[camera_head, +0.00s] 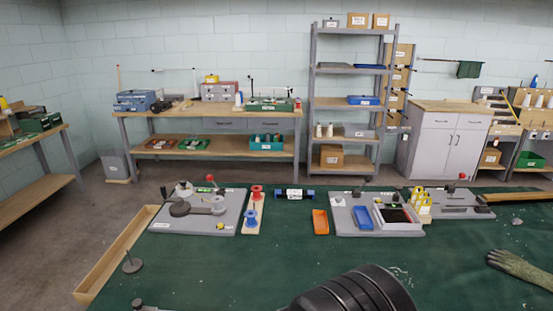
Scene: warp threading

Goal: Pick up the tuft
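I cannot tell for sure which thing is the tuft. A small pale grey lump (517,221) lies on the green work surface (260,262) at the right, and a larger brown-green furry piece (522,268) lies nearer at the right edge. Both lie apart from the stations. A black ribbed part of my arm shows at the bottom centre, over the near part of the surface. My gripper's fingers are not visible.
A grey board with tools (205,226), red and blue spools (254,208), an orange tray (320,222) and a board with a blue tray (362,218) line the far side. Small yellow-topped blocks (421,203) stand beside them. The middle is clear.

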